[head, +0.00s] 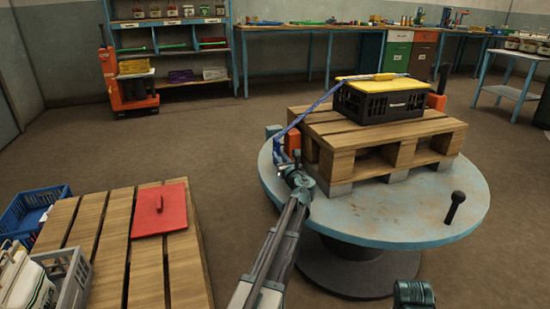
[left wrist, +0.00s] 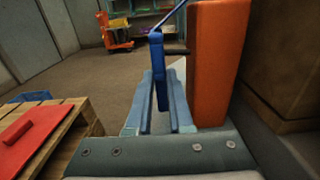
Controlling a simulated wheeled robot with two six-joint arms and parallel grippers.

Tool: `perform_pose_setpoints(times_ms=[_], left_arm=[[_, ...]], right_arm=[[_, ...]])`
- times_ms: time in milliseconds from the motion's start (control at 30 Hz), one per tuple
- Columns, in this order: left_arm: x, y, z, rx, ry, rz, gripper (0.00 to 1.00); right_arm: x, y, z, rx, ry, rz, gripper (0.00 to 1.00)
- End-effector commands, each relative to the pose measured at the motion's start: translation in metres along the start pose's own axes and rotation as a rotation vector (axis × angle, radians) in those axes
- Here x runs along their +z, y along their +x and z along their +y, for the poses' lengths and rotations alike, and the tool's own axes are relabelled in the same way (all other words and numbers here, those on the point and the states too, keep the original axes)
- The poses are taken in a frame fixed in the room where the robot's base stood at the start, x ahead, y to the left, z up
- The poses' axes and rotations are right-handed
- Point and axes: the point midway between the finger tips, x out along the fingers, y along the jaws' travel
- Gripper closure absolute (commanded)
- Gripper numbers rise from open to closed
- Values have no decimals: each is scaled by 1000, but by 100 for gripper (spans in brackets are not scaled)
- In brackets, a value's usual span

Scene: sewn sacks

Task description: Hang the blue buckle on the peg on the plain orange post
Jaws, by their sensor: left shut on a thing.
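The blue buckle (left wrist: 157,62) is an upright blue piece between the fingertips of my left gripper (left wrist: 161,78), which is shut on it. In the head view my left gripper (head: 286,164) is at the left edge of the round table. The orange post (left wrist: 214,65) stands close to the right of the buckle; it also shows in the head view (head: 293,141). A short dark peg (left wrist: 177,52) juts left from the post toward the upper part of the buckle. I cannot tell whether the peg passes through the buckle.
A blue strap (head: 318,104) runs from the buckle up to the black crate (head: 378,106) with a yellow lid, on a pallet (head: 350,130). Another orange post (head: 436,101) stands behind right. A dark handle (head: 455,206) rises from the round table (head: 400,222). A red lid (head: 159,210) lies lower left.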

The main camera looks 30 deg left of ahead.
Motion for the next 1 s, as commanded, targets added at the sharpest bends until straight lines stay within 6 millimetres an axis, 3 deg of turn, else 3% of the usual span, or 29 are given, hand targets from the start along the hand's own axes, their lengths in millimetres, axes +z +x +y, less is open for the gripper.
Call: perform_pose_setpoints(times_ms=[400, 1000], left_arm=[[-7, 0, -15, 1, 0, 0, 100], [-7, 0, -16, 1, 0, 0, 100]], right_arm=[[0, 7, -1, 0, 0, 0, 100], [0, 7, -1, 0, 0, 0, 100]])
